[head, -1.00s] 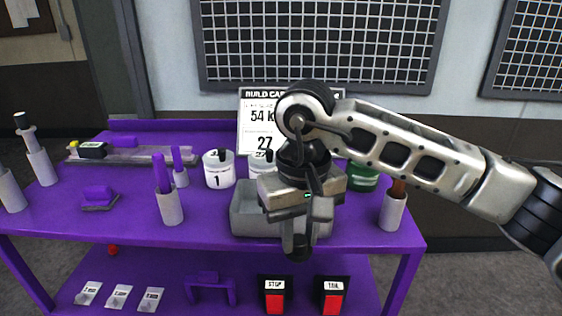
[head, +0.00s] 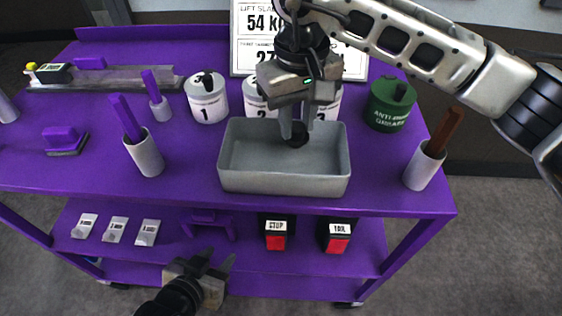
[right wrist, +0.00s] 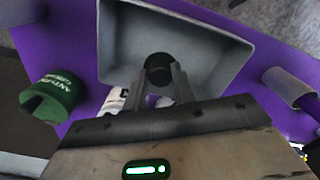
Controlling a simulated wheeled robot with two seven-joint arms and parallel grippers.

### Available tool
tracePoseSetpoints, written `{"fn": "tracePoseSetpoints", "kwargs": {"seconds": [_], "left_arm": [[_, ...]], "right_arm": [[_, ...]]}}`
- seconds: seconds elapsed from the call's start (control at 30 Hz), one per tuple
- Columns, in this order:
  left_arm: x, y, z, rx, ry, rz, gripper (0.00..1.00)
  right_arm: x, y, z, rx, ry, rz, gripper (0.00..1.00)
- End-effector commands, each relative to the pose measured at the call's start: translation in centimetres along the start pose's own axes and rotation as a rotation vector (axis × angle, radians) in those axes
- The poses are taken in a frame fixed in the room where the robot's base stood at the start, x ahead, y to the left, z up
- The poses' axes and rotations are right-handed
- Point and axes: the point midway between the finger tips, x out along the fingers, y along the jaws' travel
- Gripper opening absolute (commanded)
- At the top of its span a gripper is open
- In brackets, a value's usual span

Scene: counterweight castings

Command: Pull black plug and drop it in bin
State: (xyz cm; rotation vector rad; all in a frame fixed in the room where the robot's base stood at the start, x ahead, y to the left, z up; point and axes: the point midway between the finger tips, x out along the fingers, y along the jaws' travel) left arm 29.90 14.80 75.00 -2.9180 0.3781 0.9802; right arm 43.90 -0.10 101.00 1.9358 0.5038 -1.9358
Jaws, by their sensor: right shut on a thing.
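The black plug (head: 297,139) is held between the fingertips of my right gripper (head: 294,128), which is shut on it. It shows over the inside of the grey bin (head: 284,183) near the back wall; its exact height above the floor is hard to tell. In the right wrist view the plug (right wrist: 158,68) sits at the fingertips, with the bin (right wrist: 205,28) behind it. My left gripper (head: 216,264) is open and empty in front of the table, low in the head view.
White numbered canisters (head: 207,98) stand behind the bin, and a green canister (head: 390,103) stands to the right. Grey holders with a purple bar (head: 146,155) and a brown bar (head: 424,167) flank the bin. Labelled red-and-black boxes (head: 276,233) are on the lower shelf.

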Motion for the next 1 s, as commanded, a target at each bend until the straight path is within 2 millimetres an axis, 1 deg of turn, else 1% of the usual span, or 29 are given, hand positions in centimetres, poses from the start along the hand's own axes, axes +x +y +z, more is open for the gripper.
{"fn": "tracePoseSetpoints", "kwargs": {"seconds": [0.03,0.13,0.47,0.5,0.57,0.6,0.87,1.0], "left_arm": [[0.10,0.04,0.03,0.000,0.003,0.001,0.36],[0.04,0.08,-0.30,0.000,0.010,0.003,0.36],[-0.14,0.13,-0.05,0.003,0.002,0.005,0.36],[-0.16,0.14,0.02,0.003,0.001,0.005,0.36],[-0.17,0.15,0.10,0.003,-0.001,0.006,0.36],[-0.17,0.16,0.15,0.003,-0.002,0.006,0.36],[-0.13,0.16,0.21,0.003,-0.002,0.006,0.36],[0.00,0.15,0.36,0.004,-0.001,0.006,0.36]], "right_arm": [[0.60,-0.01,0.02,0.000,-0.001,-0.001,0.04],[1.17,-0.01,0.02,0.000,-0.001,-0.001,0.04],[1.42,0.01,0.00,0.000,0.000,0.000,0.04],[1.42,0.01,0.00,0.000,0.000,0.000,0.28],[1.42,0.01,0.01,0.000,0.000,0.000,0.45],[1.42,0.01,0.01,0.000,0.000,0.000,0.51],[1.38,0.01,0.00,0.000,0.000,0.000,0.51],[0.50,0.01,-0.05,0.000,0.002,0.000,0.51]]}}
